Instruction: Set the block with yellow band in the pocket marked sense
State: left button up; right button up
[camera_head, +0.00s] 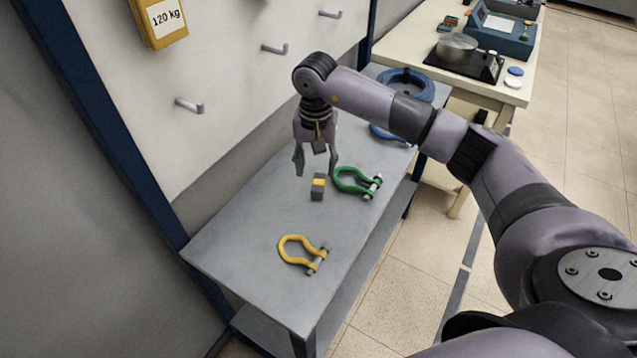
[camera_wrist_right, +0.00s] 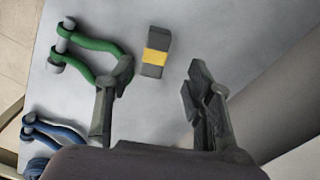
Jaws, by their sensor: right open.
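The block with yellow band (camera_head: 318,187) is a small dark grey block standing on the grey shelf table, beside a green shackle. In the right wrist view the block (camera_wrist_right: 155,52) lies ahead of the fingers, between their lines and apart from both. My right gripper (camera_head: 316,172) is open and empty, pointing down just above and behind the block in the head view. Its two fingers also show in the right wrist view (camera_wrist_right: 152,105). My left gripper is in neither view. I see no pocket marked sense that I can make out.
The green shackle (camera_head: 356,182) lies close to the block and near the right finger. A yellow shackle (camera_head: 301,253) lies nearer on the table (camera_head: 240,250). A blue coil (camera_head: 408,84) is at the far end. A white panel with hooks (camera_head: 230,60) rises along the left.

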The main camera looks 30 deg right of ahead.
aim_at(319, 182)
jog(key=shift+s+f, duration=0.1)
jog(key=shift+f, duration=0.35)
jog(key=f, duration=0.1)
jog(key=f+p, duration=0.1)
jog(key=f, duration=0.2)
jog(key=shift+d+f+p, duration=0.25)
jog(key=shift+d+p, duration=0.05)
jog(key=shift+d, duration=0.05)
jog(key=shift+f, duration=0.2)
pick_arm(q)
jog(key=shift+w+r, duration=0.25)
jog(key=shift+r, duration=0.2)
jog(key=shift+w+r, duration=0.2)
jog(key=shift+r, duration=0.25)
pick_arm(e)
jog(key=shift+c, duration=0.4)
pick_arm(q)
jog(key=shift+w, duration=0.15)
pick_arm(e)
grip_shut()
